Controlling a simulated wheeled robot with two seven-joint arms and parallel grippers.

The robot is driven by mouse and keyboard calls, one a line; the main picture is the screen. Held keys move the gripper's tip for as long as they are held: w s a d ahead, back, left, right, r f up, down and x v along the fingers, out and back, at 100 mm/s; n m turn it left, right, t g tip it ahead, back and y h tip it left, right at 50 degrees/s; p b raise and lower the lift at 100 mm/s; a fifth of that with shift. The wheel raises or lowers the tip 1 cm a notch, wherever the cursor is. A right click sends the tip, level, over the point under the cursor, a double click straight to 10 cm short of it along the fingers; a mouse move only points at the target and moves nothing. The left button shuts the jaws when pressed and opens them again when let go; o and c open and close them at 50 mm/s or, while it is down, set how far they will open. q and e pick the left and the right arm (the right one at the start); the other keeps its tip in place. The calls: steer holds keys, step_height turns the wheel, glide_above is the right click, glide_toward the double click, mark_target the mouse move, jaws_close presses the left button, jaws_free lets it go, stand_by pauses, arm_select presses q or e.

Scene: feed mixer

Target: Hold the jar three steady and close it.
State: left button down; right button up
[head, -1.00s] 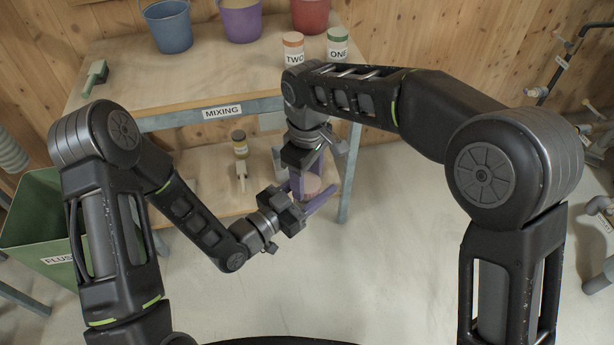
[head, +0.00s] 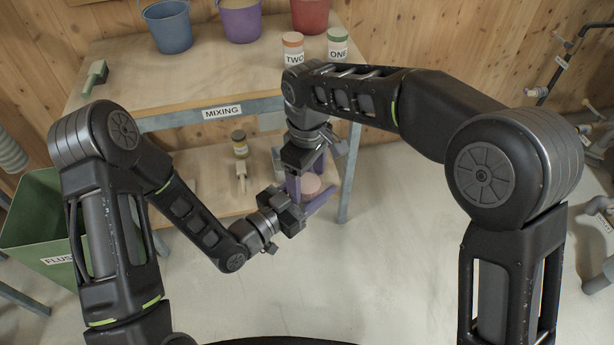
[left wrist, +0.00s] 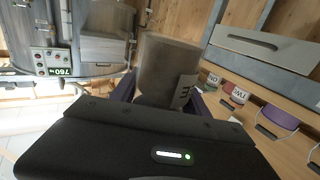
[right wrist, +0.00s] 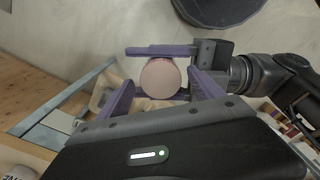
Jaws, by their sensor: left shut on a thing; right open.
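Jar three (left wrist: 165,70) stands in my left gripper (head: 312,198), which is shut on its body below the lid; part of its label shows in the left wrist view. Its round pink lid (right wrist: 160,78) faces the right wrist camera and also shows in the head view (head: 311,185). I cannot tell how tightly the lid sits. My right gripper (right wrist: 163,92) is open above the jar, its purple fingers apart on either side of the lid. My right arm partly hides the jar in the head view.
The mixing table (head: 180,119) stands behind, with jar two (head: 293,50), jar one (head: 337,45) and several buckets on top. Another jar (head: 239,145) stands on its lower shelf. A green flush bin (head: 45,225) is at left.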

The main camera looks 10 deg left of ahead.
step_height(320, 180, up, 12)
stand_by(0.7)
stand_by(0.4)
